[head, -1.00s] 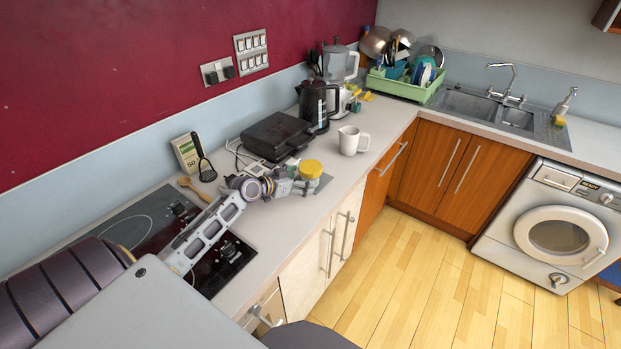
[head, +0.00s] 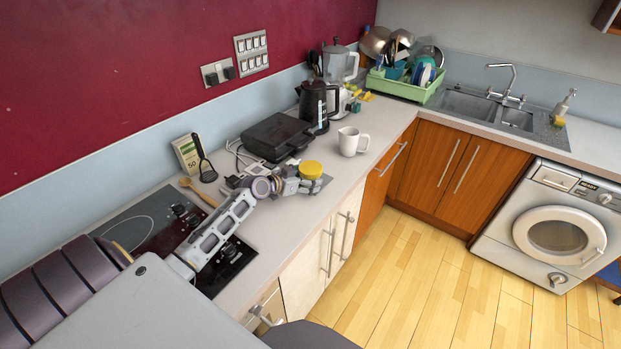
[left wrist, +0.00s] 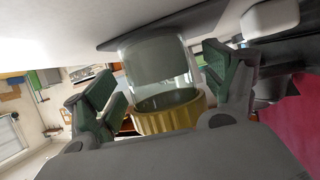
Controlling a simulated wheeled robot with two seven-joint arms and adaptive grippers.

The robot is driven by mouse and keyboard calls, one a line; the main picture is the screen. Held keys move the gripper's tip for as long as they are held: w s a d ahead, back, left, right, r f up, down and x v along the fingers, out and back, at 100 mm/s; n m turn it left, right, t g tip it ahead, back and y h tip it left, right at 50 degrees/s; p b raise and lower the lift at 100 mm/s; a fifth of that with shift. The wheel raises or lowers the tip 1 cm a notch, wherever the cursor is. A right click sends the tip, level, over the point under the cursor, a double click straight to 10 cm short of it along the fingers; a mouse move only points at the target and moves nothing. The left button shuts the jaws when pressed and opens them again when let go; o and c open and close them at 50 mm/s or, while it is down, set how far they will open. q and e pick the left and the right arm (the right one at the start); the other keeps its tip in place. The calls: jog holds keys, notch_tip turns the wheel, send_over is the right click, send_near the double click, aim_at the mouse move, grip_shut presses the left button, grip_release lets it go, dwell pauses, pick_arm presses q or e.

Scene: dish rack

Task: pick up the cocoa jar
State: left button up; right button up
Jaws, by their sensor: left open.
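The cocoa jar has a yellow lid (head: 311,169) and stands on the counter in front of the black appliance. In the left wrist view the clear glass jar (left wrist: 158,70) lies between the two green-padded fingers, its yellow rim nearest the camera. My left gripper (head: 302,181) is at the jar, coming in from the left, and hides much of its body in the head view. In the left wrist view my left gripper (left wrist: 160,88) is open, with a finger on each side of the jar. A gap shows beside the left finger. My right gripper is not seen.
A black appliance (head: 277,136) sits just behind the jar, with a black kettle (head: 317,106) beyond. A white mug (head: 352,142) stands to the right. A black spatula (head: 204,160) and wooden spoon (head: 198,191) are left of the gripper. The counter's front edge is near.

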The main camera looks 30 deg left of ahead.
pick_arm(q)
jog(key=shift+x, duration=0.95)
jog(key=shift+c, duration=0.2)
jog(key=c, duration=1)
jog(key=shift+r, duration=0.1)
jog(key=shift+c, duration=0.2)
jog(key=shift+r, duration=4.95)
